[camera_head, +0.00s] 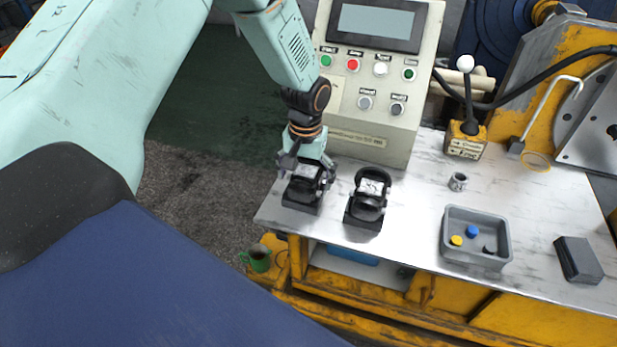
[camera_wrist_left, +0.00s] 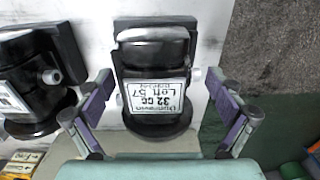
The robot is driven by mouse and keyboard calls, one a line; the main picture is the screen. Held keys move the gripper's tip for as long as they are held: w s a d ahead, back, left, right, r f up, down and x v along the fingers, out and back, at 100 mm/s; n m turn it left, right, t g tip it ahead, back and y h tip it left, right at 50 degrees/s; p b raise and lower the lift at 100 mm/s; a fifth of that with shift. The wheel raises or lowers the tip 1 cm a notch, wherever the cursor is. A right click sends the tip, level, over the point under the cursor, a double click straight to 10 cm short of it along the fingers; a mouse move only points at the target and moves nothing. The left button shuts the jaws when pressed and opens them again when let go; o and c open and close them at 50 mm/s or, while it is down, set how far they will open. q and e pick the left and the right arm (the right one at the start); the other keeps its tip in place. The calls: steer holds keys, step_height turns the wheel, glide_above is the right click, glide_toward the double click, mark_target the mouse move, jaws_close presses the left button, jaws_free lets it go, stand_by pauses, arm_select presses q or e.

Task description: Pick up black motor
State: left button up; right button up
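Two black motors stand side by side on the metal workbench (camera_head: 420,215). The left motor (camera_head: 304,192) is under my left gripper (camera_head: 306,168), near the bench's left edge. In the left wrist view this motor (camera_wrist_left: 152,53) has a white label reading "32 cc Left 57". My left gripper (camera_wrist_left: 158,88) is open there, with one finger on each side of the motor and gaps visible between. The other motor (camera_head: 369,200) stands just to the right in the head view, and shows at the left in the wrist view (camera_wrist_left: 35,80). My right gripper is not in view.
A control panel (camera_head: 372,100) stands behind the motors. A grey tray (camera_head: 475,260) with small coloured pieces, a small metal cylinder (camera_head: 458,182) and a dark block (camera_head: 578,260) lie to the right. A green mug (camera_head: 259,258) is below the bench's left edge.

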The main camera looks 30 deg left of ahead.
arm_select(q)
steer(key=shift+r, duration=0.1)
steer(key=c, duration=0.3)
steer(key=shift+a, duration=0.1)
steer(key=shift+c, duration=1.4)
steer(key=c, duration=1)
steer(key=shift+w, duration=0.15)
steer(key=shift+c, duration=0.5)
